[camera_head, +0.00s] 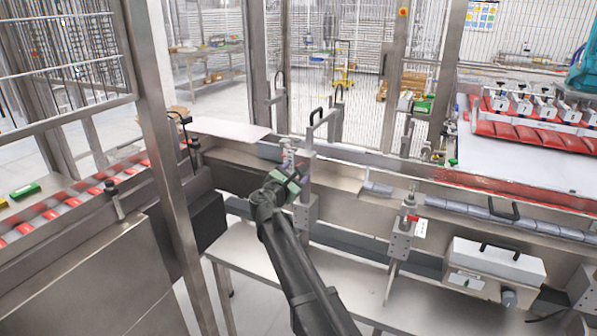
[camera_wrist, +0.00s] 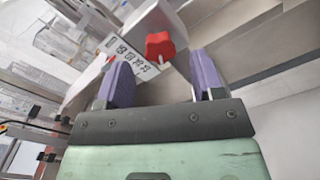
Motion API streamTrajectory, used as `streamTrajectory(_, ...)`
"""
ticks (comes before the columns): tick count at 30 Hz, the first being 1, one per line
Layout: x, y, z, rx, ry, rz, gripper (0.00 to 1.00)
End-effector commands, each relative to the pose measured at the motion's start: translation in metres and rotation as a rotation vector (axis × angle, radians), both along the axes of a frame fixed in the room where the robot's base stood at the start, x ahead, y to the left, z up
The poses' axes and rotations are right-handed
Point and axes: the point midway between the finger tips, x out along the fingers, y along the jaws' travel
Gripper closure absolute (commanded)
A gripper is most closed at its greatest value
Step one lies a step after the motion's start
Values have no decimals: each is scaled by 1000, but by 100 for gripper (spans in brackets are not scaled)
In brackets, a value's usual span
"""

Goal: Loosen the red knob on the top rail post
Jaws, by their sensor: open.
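The red knob (camera_wrist: 159,46) is a lobed red handle in the wrist view, on the side of a pale metal block (camera_wrist: 152,20). It lies between and just beyond the two purple fingers of my gripper (camera_wrist: 158,78), apart from them. My gripper is open and empty. In the head view my gripper (camera_head: 299,176) is at a metal post above the conveyor rail, and the knob there is mostly hidden. A label with black print (camera_wrist: 128,60) lies beside the knob in the wrist view.
Another post with a red part (camera_head: 411,217) stands to the right along the rail. A white-lidded box (camera_head: 497,262) sits on the steel bench at the lower right. A black handle (camera_head: 316,116) tops a bracket behind my gripper. A frame upright (camera_head: 165,130) stands left.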

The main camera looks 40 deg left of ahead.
Motion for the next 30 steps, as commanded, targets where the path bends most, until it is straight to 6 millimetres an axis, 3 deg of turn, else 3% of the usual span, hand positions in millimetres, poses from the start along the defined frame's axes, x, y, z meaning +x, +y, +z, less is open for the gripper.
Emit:
streamTrajectory(3,-33,-10,0,0,0,2,38)
streamTrajectory(9,-67,-17,0,0,0,0,38)
streamTrajectory(26,-72,-20,0,59,16,-14,38)
streamTrajectory(28,-74,-39,-15,236,135,-92,38)
streamTrajectory(30,-88,-85,-43,461,324,-227,38)
